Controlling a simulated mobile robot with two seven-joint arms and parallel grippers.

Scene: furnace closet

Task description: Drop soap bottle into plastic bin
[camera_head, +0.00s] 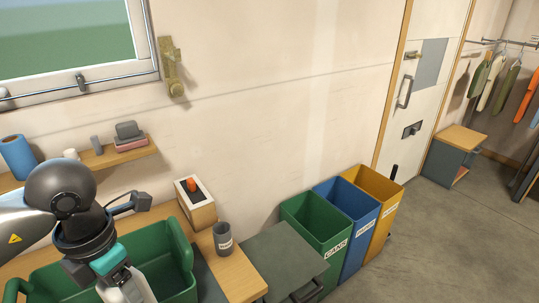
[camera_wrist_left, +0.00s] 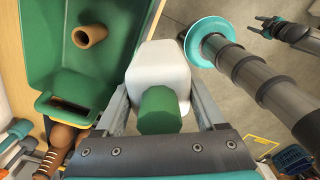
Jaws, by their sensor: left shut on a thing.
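My left gripper (camera_head: 128,286) is shut on a white soap bottle (camera_wrist_left: 160,68) with a green cap (camera_wrist_left: 157,110). In the left wrist view the bottle sits between the two fingers. In the head view it shows only partly at the bottom edge, in front of the green tub. A yellow bin (camera_head: 382,203) stands at the right end of a row of three open bins, its label too small to read. My right gripper (camera_wrist_left: 263,25) shows small at the top right of the left wrist view, its fingers apart and empty.
A blue bin (camera_head: 345,218) and a green bin labelled CANS (camera_head: 315,222) stand left of the yellow one. A grey cabinet (camera_head: 284,258) is beside them. The green tub (camera_head: 180,262), a grey cup (camera_head: 222,239) and a box (camera_head: 196,208) are on the counter. Floor at right is clear.

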